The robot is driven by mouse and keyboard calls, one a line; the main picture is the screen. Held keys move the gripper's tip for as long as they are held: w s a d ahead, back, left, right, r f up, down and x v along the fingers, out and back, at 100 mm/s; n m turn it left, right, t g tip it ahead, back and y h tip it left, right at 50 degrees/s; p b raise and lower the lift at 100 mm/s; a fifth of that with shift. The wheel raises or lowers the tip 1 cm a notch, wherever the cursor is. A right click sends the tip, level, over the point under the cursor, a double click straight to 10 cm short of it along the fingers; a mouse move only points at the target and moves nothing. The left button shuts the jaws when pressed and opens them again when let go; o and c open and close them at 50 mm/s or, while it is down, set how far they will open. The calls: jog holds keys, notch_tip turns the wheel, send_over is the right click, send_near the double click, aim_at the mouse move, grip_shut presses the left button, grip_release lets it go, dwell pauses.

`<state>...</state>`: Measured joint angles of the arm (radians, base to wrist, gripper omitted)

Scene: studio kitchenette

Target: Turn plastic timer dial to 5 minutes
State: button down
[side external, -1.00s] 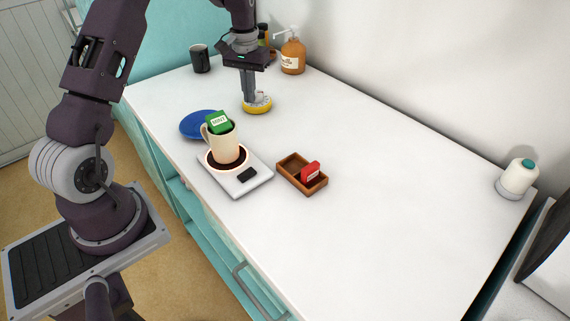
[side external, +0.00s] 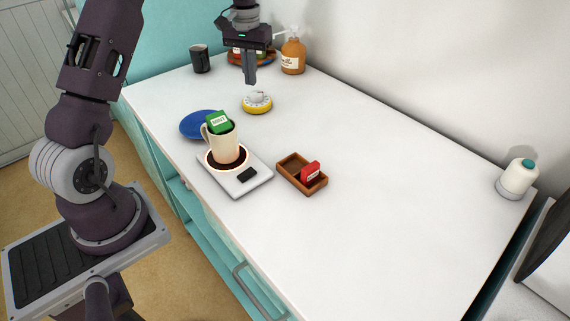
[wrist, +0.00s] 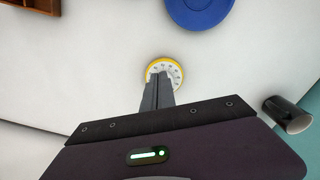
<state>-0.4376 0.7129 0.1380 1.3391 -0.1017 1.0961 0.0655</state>
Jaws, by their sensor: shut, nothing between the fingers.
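The timer (side external: 257,103) is a round yellow base with a white dial, lying on the white counter near its back left part. It also shows in the wrist view (wrist: 164,65), where marks run around the dial but are too small to read, and my fingers cover its lower part. My gripper (side external: 250,82) is shut and empty. It points down above the timer, with a gap between the fingertips and the dial. In the wrist view my shut fingers (wrist: 157,80) lie in front of the dial.
A blue plate (side external: 198,125), a cream mug (side external: 224,149) with a green box on a white scale (side external: 250,184), and a wooden tray (side external: 290,166) with a red box stand nearer. A black cup (side external: 200,58) and an orange bottle (side external: 293,57) stand behind. The right counter is mostly clear.

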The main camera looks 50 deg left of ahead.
notch_tip(320, 180, down, 6)
jog(key=shift+r, duration=0.25)
jog(key=shift+w+a, duration=0.35)
jog(key=shift+w, duration=0.15)
dwell(0.9)
jog(key=shift+a, duration=0.1)
jog(key=shift+s, duration=0.15)
dwell(0.5)
jog(key=shift+s+r, duration=0.1)
jog(key=shift+s, duration=0.2)
notch_tip(320, 180, up, 6)
jog(key=shift+f, duration=0.1)
jog(key=shift+w, duration=0.1)
